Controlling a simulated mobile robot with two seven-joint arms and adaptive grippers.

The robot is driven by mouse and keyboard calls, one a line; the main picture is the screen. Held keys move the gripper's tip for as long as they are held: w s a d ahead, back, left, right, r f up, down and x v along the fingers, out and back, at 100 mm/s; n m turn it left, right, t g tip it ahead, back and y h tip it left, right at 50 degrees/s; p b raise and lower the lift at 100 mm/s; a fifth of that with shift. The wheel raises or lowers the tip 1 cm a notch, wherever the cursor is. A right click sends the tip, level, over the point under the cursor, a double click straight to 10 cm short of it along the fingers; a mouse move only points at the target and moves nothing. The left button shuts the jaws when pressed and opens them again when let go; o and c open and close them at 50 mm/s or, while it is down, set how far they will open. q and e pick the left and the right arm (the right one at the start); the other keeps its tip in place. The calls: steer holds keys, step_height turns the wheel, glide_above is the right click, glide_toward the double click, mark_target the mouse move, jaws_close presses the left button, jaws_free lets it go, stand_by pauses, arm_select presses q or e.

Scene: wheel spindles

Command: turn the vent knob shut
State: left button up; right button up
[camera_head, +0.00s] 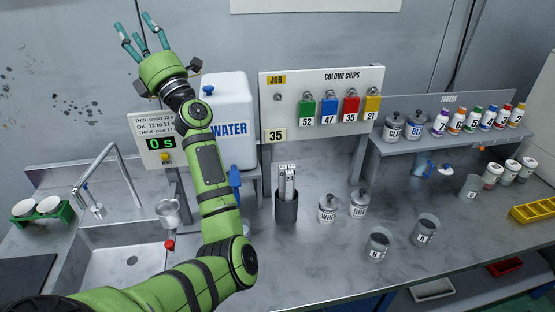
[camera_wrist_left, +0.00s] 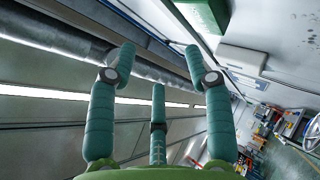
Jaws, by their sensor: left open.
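My left gripper (camera_head: 134,24) is raised high at the upper left, in front of the grey wall. Its teal fingers are spread and empty. They also show in the left wrist view (camera_wrist_left: 159,62), with nothing between them. The white water container (camera_head: 236,108) stands on a stand behind my left arm, to the right of and below the gripper. My arm hides part of the container.
A display panel (camera_head: 160,144) reads 0 s. A metal cup (camera_head: 168,212) with a red part below hangs over the sink (camera_head: 115,268). A colour-chip board (camera_head: 325,100), lidded tins (camera_head: 328,208) and a toner shelf (camera_head: 440,133) fill the right. Air around the gripper is clear.

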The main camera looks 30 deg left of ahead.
arm_select(q)
steer(key=w+d+f+m+t+h, duration=0.3)
steer(key=d+f+m+t+h, duration=0.2)
steer(key=m, duration=0.3)
steer(key=w+d+f+m+t+h, duration=0.3)
steer(key=d+m+t+h, duration=0.3)
steer(key=m+h, duration=0.2)
steer(key=w+d+f+m+t+h, duration=0.4)
steer(key=d+f+m+t+h, duration=0.1)
steer(key=m, duration=0.5)
steer(key=shift+d+f+h, duration=0.7)
steer(key=shift+f+h, duration=0.1)
steer(key=shift+f, duration=0.05)
steer(key=s+d+f+m+g+h, duration=0.3)
steer(key=d+f, duration=0.4)
steer(key=f, duration=0.4)
steer(key=s+d+f+m+g+h, duration=0.3)
steer(key=s+d+f+m+g, duration=0.1)
steer(key=f, duration=0.8)
steer(key=d+m+g, duration=0.1)
steer(key=d, duration=0.1)
steer(key=shift+s+d+f+m, duration=0.25)
steer(key=shift+d+f+m, duration=0.05)
steer(key=shift+d, duration=0.1)
